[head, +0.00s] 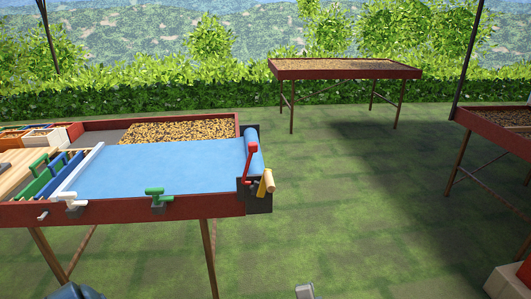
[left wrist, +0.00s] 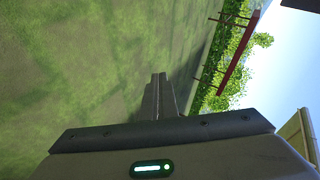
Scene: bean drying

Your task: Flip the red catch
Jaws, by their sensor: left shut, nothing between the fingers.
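The red catch (head: 249,164) is a small lever at the right end of the near drying table. It stands upright with a slight tilt, its red knob at the top, in front of the blue roll. My left gripper (left wrist: 158,82) shows in the left wrist view, its fingers together and empty, with grass beyond them. The catch is not visible in that view. A small grey part (head: 305,291) shows at the bottom edge of the head view, apart from the catch; I cannot tell which arm it belongs to. My right gripper is not identifiable.
A blue sheet (head: 160,168) covers much of the near table, with beans (head: 180,130) behind it. A yellow crank handle (head: 266,183) sits right beside the catch. A green catch (head: 155,194) and white clamp (head: 72,200) are along the front rim. Grass right of the table is clear.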

